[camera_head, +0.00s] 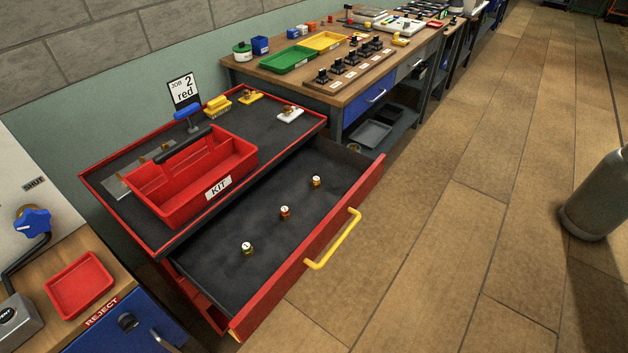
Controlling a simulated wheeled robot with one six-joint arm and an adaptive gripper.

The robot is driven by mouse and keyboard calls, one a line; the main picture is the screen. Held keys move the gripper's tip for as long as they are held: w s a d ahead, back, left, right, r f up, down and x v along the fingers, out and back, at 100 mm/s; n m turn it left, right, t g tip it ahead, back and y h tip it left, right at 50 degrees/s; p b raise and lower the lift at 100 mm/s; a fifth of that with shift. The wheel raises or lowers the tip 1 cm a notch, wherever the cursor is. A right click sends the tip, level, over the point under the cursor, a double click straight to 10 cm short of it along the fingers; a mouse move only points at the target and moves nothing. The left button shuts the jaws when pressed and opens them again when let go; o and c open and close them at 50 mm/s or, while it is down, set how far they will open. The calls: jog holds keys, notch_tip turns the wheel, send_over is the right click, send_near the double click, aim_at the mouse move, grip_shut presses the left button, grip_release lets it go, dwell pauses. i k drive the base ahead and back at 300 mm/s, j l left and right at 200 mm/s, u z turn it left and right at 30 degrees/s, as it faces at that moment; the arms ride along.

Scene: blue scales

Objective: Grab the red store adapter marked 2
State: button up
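Three small brass adapters with white tops stand apart in the open drawer (215,280) of the red cart. The middle adapter (285,212) has a red band below its white top. The near-left adapter (247,248) and the far-right adapter (316,181) look brass or yellowish. The marks on their tops are too small to read surely. A card (184,91) on the cart top reads "JOB 2 red". My gripper is not in view.
A red KIT tray (219,187) with a handle sits on the cart top. The drawer's yellow handle (334,240) sticks out at the front. A red reject tray (79,285) is at lower left. A grey cylinder (597,197) stands right. Floor between is clear.

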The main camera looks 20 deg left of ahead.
aim_at(285, 215)
jog(key=i+l+u, duration=0.1)
jog(key=i+u, duration=0.25)
jog(key=i, duration=0.8)
jog(key=k+l+u, duration=0.1)
jog(key=u, duration=1.1)
jog(key=k+j, duration=0.1)
jog(key=i+l+u, duration=0.1)
jog(key=i+l, duration=0.05)
jog(key=i, duration=0.05)
